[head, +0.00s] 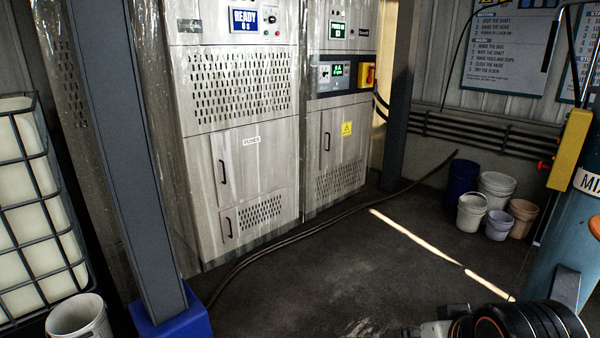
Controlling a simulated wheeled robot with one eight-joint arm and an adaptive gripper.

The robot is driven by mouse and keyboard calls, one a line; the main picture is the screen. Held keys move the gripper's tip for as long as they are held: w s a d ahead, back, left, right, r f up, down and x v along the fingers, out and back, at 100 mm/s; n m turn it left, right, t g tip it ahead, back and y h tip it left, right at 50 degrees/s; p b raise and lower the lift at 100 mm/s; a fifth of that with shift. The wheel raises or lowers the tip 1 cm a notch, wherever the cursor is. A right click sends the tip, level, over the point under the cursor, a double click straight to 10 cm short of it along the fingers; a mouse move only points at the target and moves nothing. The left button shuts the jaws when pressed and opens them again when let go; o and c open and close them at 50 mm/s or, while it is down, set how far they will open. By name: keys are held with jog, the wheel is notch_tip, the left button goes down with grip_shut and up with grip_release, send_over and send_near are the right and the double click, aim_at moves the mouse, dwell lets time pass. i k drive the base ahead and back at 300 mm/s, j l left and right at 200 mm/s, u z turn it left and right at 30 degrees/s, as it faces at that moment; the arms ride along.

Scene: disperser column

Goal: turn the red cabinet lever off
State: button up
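The red lever (369,75) sits on a small yellow plate at the right edge of the right-hand grey cabinet (325,135). It looks upright, but it is small and its exact setting is hard to read. A lit green display (338,70) is on the panel just left of it. Black and silver parts of my arm show at the bottom right edge, cut off by the frame. What seems to be my gripper (432,328) is at their left end, low and far from the lever. Its fingers cannot be made out.
A left-hand cabinet (240,150) shows a READY display. Cables (300,238) cross the floor before the cabinets. Blue-grey posts stand at left (130,150) and right (398,110). Several buckets (497,186) stand at right, near a blue column (562,250). The middle floor is mostly clear.

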aim_at(369, 80)
jog(key=i+j+u, duration=0.35)
jog(key=i+u, duration=0.35)
jog(key=i, duration=0.2)
jog(key=i+z, duration=0.45)
jog(key=i+j+z, duration=0.15)
jog(key=i+z, duration=0.3)
jog(key=i+l+z, duration=0.35)
jog(key=i, duration=0.35)
jog(key=i+j+z, duration=0.1)
jog(key=i+z, duration=0.25)
jog(key=i, duration=0.35)
jog(key=i+j+z, duration=0.15)
jog(key=i+z, duration=0.2)
jog(key=i, duration=0.4)
jog(key=i+j+u, duration=0.2)
jog(key=i, duration=0.55)
jog(key=i+l+u, duration=0.2)
jog(key=i, duration=0.5)
jog(key=i+u, duration=0.2)
jog(key=i, duration=0.55)
jog(key=l, duration=0.05)
